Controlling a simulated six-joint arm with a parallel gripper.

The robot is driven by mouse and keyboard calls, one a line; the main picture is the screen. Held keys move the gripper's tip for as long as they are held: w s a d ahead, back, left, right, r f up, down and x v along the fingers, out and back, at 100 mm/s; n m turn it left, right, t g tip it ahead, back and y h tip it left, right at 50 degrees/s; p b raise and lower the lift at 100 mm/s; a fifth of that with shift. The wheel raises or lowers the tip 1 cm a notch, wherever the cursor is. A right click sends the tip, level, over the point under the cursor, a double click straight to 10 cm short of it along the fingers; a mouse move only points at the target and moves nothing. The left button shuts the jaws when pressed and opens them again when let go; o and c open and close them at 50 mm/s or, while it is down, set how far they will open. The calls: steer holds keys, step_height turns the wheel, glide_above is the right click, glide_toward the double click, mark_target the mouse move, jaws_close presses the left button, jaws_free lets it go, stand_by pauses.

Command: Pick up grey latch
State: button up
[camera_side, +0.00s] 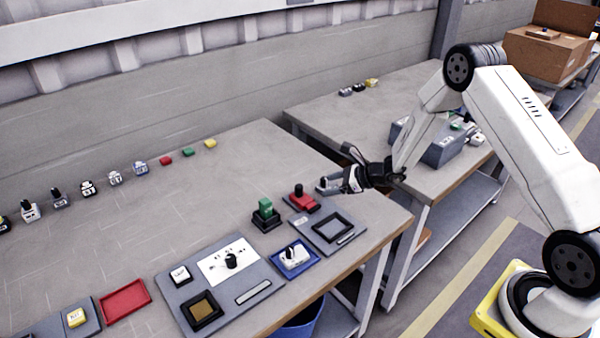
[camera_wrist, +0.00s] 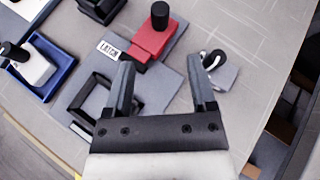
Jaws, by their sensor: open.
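A small grey latch (camera_wrist: 225,76) with a dark knob and a light rounded part lies on the table, just right of my right finger in the wrist view. In the side view the grey latch (camera_side: 325,187) is partly hidden by my gripper (camera_side: 345,182). My gripper also shows in the wrist view (camera_wrist: 161,63), its two fingers spread with nothing held between them. The grey latch is outside the finger gap, beside the right fingertip; I cannot tell whether they touch.
A red latch-like piece (camera_wrist: 153,41) with a black knob sits on a grey plate (camera_side: 328,233) marked LATCH, ahead of the finger gap. The plate's square black frame (camera_wrist: 97,104) is left of my gripper. A blue tray (camera_side: 294,268) stands farther left. Bare table lies beyond the grey latch.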

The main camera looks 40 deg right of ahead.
mark_target(319, 184)
steer(key=d+f+m+t, duration=0.1)
steer(key=d, duration=0.1)
steer(key=w+d+f+m+t+h, duration=0.1)
steer(key=m, duration=0.1)
steer(key=w+d+f+m+h, duration=0.1)
steer(key=d, duration=0.1)
steer(key=shift+w+d+m+t, duration=0.15)
steer(key=shift+d+m+t, duration=0.15)
steer(key=shift+t, duration=0.1)
steer(key=shift+w, duration=0.15)
steer(key=shift+x, duration=1.15)
steer(key=shift+w, duration=0.1)
steer(key=shift+x, duration=2.55)
jaws_close()
